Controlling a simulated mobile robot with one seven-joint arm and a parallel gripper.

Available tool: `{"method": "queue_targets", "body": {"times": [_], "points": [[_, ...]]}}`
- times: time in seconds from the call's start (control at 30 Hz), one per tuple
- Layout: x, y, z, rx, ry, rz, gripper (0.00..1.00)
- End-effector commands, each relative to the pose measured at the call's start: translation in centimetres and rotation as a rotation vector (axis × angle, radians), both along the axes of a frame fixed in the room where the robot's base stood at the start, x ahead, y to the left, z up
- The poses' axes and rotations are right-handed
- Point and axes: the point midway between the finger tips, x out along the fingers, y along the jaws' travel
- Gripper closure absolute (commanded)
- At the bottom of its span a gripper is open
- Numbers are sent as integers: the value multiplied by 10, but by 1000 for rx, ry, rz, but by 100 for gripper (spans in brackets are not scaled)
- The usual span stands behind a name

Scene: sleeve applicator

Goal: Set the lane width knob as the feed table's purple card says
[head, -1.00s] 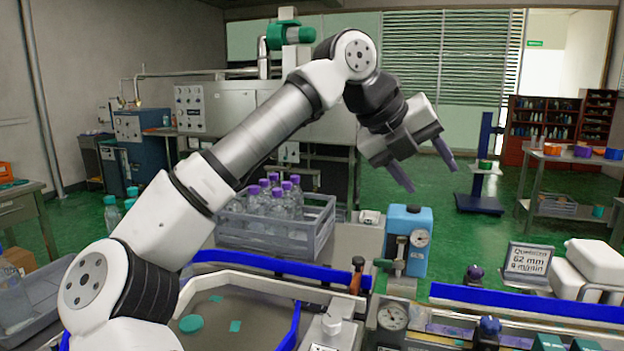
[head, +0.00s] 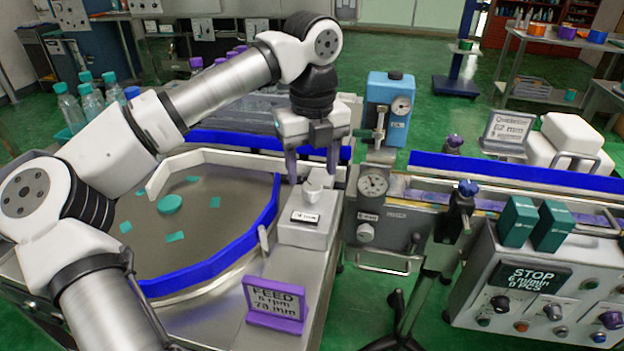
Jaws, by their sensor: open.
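My gripper (head: 313,178) points straight down, open, with its two fingers on either side of a white knob (head: 316,184). The knob sits on a pale box (head: 305,232) with a small dark-framed display (head: 305,217) whose text is too small to read. I cannot tell whether the fingers touch the knob or stand just behind or above it. The purple card (head: 275,305) stands at the front of the feed table (head: 215,318). It says FEED, with an rpm line that looks like 6 rpm and a mm line that looks like 78 mm.
A round feed bowl with a blue rail (head: 215,262) and teal pieces lies left of the box. A blue unit with a gauge (head: 390,110) stands behind right. A control panel showing STOP (head: 530,277) is at the right. A dark stand (head: 450,235) rises before the conveyor.

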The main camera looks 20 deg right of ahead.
Motion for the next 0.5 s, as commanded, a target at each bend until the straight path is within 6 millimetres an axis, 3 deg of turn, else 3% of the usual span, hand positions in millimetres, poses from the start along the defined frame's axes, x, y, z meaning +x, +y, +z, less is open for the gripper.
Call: {"method": "queue_targets", "body": {"times": [0.2,0.5], "points": [[0,0,-29,-1,1,-1,44],[0,0,-37,-1,0,-1,44]]}}
